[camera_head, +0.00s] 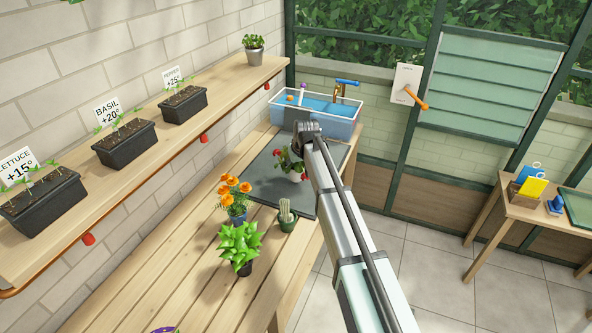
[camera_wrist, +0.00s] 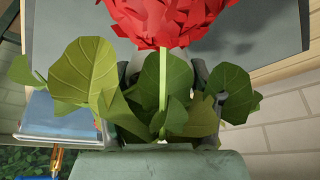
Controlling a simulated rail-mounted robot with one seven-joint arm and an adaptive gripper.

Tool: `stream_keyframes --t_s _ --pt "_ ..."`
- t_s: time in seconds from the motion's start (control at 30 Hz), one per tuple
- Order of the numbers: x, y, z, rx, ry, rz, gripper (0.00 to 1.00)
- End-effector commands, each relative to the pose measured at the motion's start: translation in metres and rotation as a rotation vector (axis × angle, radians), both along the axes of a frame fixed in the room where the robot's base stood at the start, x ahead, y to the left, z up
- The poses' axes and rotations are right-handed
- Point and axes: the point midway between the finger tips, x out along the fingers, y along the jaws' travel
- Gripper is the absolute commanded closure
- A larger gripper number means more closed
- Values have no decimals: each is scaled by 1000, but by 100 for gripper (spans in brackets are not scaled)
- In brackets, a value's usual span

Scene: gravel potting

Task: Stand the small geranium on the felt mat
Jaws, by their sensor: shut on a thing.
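The small geranium (camera_head: 297,172) has red flowers and green leaves. In the head view it is over the dark grey felt mat (camera_head: 255,185), partly hidden by my arm; I cannot tell whether its base touches the mat. In the wrist view the geranium (camera_wrist: 165,20) fills the middle, with its red bloom at the top and broad leaves below. My gripper (camera_wrist: 163,95) is shut on it, with a dark finger on each side of the stem, partly behind leaves. The pot is hidden in the wrist view. Grey mat (camera_wrist: 68,50) shows behind the plant.
Orange marigolds (camera_head: 234,194), a small cactus (camera_head: 286,216) and a bright green plant (camera_head: 239,244) stand in front of the mat. A blue water tub (camera_head: 340,123) stands behind it. A shelf (camera_head: 160,145) with planters runs along the left wall.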

Motion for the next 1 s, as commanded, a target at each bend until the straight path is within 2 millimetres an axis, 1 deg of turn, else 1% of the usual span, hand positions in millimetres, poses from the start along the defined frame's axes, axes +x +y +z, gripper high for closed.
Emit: stream_keyframes --t_s 0.1,0.17,0.57,0.6,0.63,1.0 --pt "0 0 -15 0 1 0 78" --pt "0 0 -20 0 1 0 78" --pt "0 0 -26 0 -1 0 78" --pt "0 0 -25 0 0 0 21" --pt "0 0 -25 0 0 0 11" --pt "0 0 -23 0 0 0 10"
